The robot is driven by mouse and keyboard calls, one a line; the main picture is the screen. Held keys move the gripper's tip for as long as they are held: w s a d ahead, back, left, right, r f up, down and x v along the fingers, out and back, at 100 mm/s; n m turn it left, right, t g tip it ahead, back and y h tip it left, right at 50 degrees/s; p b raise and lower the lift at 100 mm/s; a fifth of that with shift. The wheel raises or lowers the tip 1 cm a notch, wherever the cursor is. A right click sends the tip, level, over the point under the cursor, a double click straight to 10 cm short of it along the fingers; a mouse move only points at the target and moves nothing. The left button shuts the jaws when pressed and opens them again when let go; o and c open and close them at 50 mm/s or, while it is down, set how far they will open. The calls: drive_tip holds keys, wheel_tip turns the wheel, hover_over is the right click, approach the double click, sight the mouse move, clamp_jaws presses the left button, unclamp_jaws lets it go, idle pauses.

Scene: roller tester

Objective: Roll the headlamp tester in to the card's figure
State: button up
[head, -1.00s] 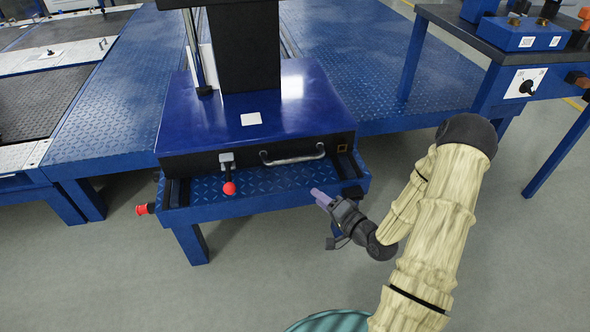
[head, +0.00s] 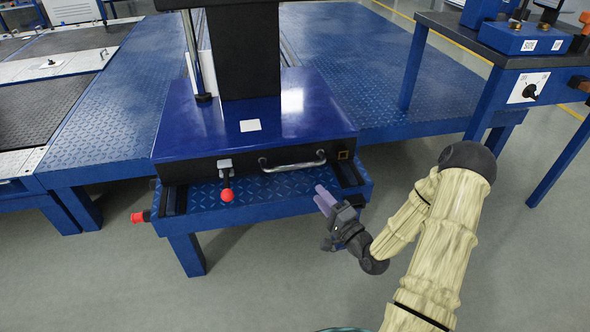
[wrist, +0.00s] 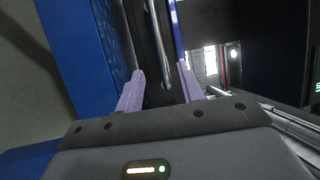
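The headlamp tester has a dark blue base (head: 300,112) and a black column (head: 243,50). It stands on a blue chequer-plate carriage (head: 265,191). A metal bar handle (head: 294,162) is on its black front face, and it also shows in the wrist view (wrist: 158,50). A small white card (head: 250,125) lies on the base top; its writing is too small to read. My gripper (head: 322,197) is open and empty, with pale purple fingers, in front of and below the handle's right end. In the wrist view, the handle appears beyond the gap between the fingers (wrist: 160,88).
A red-knobbed lever (head: 227,195) hangs at the tester's front, and a red knob (head: 139,217) sticks out at the carriage's left. A blue bench (head: 500,45) with devices stands at right. Blue platforms (head: 110,110) lie behind and left. The grey floor in front is clear.

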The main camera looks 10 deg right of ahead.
sight(295, 166)
drive_tip(key=b+x, duration=0.5)
drive_tip(key=x, duration=0.7)
drive_tip(key=shift+w+a, duration=0.15)
drive_tip(key=shift+w, duration=0.1)
drive_tip(key=shift+w+a+r, duration=0.1)
drive_tip(key=shift+w+r, duration=0.05)
drive_tip(key=shift+w, duration=0.15)
clamp_jaws()
